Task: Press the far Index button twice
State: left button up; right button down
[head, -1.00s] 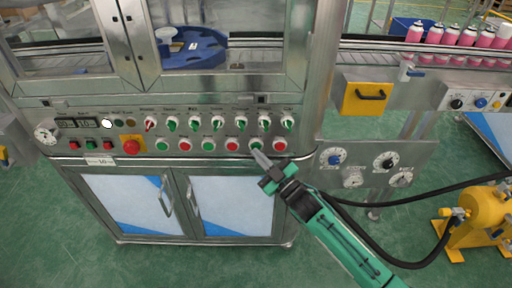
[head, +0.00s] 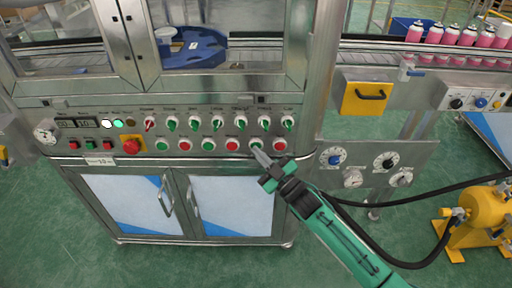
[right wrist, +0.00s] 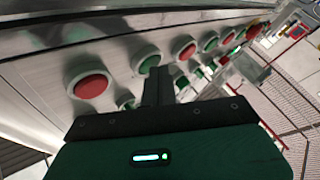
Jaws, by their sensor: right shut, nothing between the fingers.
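The control panel (head: 100,147) on the machine front has a lower row of alternating green and red push buttons under a row of selector switches. The labels are too small to read, so I cannot tell which is the far Index button. My right gripper (head: 257,155) is shut and empty, its tip at the rightmost green button (head: 256,145). In the right wrist view the shut fingers (right wrist: 158,75) reach up beside that green button (right wrist: 145,60), with a red button (right wrist: 88,85) to its left. I cannot tell whether the tip touches it. My left gripper is out of view.
A red emergency knob (head: 132,146) and small square buttons sit at the panel's left. A lower side panel (head: 372,160) with dials stands right of my gripper. A black hose (head: 430,200) runs to a yellow unit (head: 485,212). Pink cans (head: 450,35) line the conveyor.

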jog(key=shift+s, duration=0.15)
jog(key=shift+s+p, duration=0.5)
jog(key=shift+s, duration=0.15)
jog(key=s+p, duration=0.2)
jog(key=s, duration=0.3)
dwell(0.4)
dwell(0.8)
